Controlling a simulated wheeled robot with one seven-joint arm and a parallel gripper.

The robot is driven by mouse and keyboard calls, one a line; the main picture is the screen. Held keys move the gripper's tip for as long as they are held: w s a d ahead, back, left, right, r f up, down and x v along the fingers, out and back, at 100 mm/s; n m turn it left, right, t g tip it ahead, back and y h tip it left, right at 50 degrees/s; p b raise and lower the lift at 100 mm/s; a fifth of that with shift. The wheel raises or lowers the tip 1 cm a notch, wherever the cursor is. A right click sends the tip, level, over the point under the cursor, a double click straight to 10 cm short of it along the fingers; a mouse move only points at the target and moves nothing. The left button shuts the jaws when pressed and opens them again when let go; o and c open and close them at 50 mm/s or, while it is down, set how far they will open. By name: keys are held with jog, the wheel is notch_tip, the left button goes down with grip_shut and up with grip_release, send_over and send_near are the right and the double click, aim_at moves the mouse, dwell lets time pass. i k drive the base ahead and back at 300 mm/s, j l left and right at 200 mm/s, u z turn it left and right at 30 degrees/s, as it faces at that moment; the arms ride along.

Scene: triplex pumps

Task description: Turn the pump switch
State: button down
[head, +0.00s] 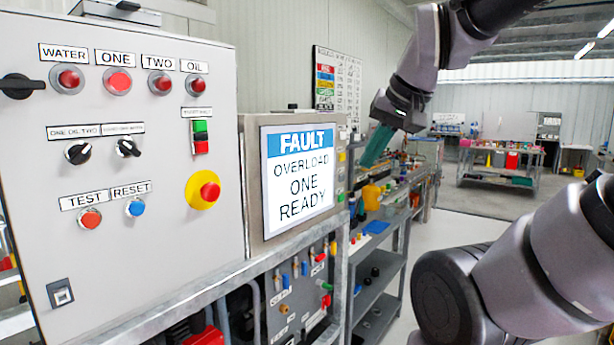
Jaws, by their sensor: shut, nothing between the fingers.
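The grey control panel (150,260) fills the left of the head view. It carries two small black rotary switches. The right one (128,147) is under a label too small to read surely. Both have a pale pointer mark set at a slant. Which of them is the pump switch is not spelled out. My gripper (370,160), with teal fingers, hangs to the right of the panel and the screen, pointing down-left. It is shut and empty, well apart from both switches.
The screen (300,180) reads "FAULT OVERLOAD ONE READY". The panel also has red lamps, a red test button (90,218), a blue reset button (135,207) and a red emergency stop (209,191) on yellow. A cluttered bench (385,225) stands behind; floor to the right is clear.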

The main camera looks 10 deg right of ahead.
aim_at(78, 152)
jog(key=u, duration=0.45)
jog(key=k+u, duration=0.15)
jog(key=u, duration=0.3)
jog(key=j+u, duration=0.1)
jog(key=u, duration=0.35)
jog(key=k+j, duration=0.25)
jog(key=j, duration=0.2)
jog(key=k+j, duration=0.25)
jog(key=j, duration=0.2)
jog(key=k+j+z, duration=0.1)
jog(key=k+j, duration=0.2)
jog(key=j, duration=0.1)
